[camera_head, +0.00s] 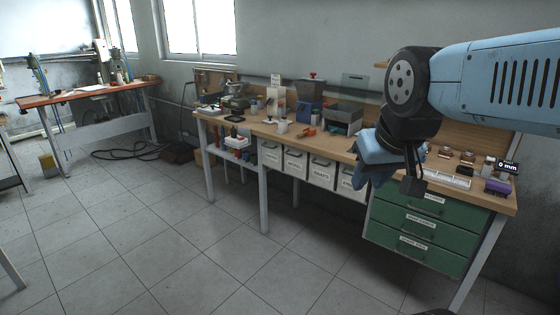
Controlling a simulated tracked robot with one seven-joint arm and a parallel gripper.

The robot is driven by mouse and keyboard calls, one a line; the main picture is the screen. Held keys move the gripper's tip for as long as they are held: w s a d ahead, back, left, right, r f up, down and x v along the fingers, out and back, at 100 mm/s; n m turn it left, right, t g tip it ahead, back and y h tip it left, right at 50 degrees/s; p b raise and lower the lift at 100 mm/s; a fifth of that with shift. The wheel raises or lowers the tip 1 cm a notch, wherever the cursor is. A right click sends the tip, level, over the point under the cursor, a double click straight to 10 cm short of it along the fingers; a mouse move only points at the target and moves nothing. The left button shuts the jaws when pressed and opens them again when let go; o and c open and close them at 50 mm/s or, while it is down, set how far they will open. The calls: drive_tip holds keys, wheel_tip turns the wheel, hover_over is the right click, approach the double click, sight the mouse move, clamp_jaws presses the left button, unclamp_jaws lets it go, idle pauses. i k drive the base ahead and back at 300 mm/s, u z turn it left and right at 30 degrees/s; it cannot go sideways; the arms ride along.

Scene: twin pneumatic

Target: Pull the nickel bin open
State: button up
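A row of several white bins hangs under the workbench top, each with a small label and a dark handle. Three of them, the left bin (270,154), the second bin (295,162) and the third bin (321,172), show clearly. The rightmost bin (350,183) is partly covered by my gripper. The labels are too small to read surely, so I cannot tell which is the nickel bin. The bins look closed. My gripper (374,176) points down in front of the bench, over the right end of the bin row. Its fingers are too unclear to judge their opening.
The wooden bench top (250,125) carries tools, boxes and small parts. A green drawer unit (415,232) hangs right of the bins. A bench leg (263,200) stands below the left bin. The tiled floor (180,220) in front is clear.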

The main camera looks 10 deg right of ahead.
sight(296, 161)
drive_tip(key=u, duration=0.45)
drive_tip(key=k, duration=1.05)
drive_tip(key=u, duration=0.5)
drive_tip(key=i, duration=1.35)
drive_tip(key=z, duration=0.55)
drive_tip(key=i, duration=0.85)
drive_tip(key=z, duration=0.25)
